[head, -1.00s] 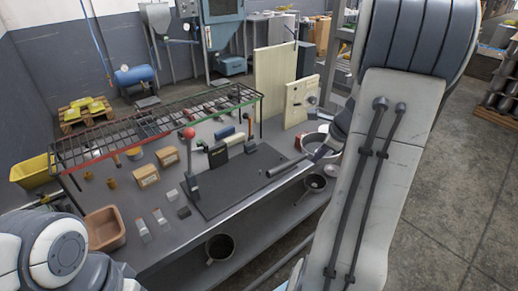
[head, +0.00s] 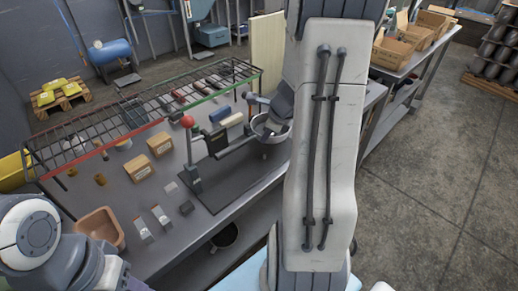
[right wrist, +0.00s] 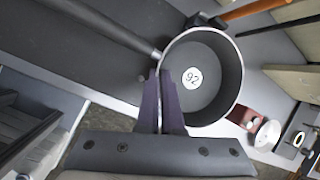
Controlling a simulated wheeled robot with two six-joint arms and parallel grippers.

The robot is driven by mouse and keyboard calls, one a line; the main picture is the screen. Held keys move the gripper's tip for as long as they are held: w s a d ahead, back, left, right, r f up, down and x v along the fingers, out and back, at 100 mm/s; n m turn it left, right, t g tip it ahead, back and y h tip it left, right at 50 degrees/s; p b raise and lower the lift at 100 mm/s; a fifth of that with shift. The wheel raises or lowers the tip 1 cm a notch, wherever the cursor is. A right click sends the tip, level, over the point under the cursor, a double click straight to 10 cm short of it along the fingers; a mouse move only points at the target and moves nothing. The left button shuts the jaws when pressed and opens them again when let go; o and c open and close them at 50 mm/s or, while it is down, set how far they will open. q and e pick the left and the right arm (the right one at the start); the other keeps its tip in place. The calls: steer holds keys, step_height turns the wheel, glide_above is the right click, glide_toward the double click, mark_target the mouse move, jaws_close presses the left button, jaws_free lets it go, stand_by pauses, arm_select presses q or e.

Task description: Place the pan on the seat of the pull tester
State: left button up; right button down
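The pan (head: 283,137) is a round grey metal pan with a long dark handle (head: 231,147) pointing left. In the right wrist view the pan (right wrist: 221,82) shows a white label reading 92 on its inner bottom. My right gripper (right wrist: 162,78) is shut on the pan's wall near the handle. In the head view the right gripper (head: 262,124) is at the pan, partly hidden. The pull tester has a dark base plate (head: 225,192) and a red-knobbed lever (head: 187,121). The pan is over the plate's back right end; its height is unclear. My left gripper is out of view.
A wire rack (head: 130,118) with red and green edges runs along the back of the table. Cardboard boxes (head: 138,168) and a brown bin (head: 101,227) stand on the left. Another pot (head: 225,237) is on the lower shelf. My right arm hides the table's right end.

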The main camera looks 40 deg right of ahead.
steer(key=shift+w+a+f, duration=0.4)
steer(key=shift+a+f, duration=0.1)
steer(key=shift+f+b, duration=1.35)
steer(key=shift+f, duration=0.5)
steer(key=shift+f, duration=0.2)
steer(key=c, duration=1.1)
jaws_free()
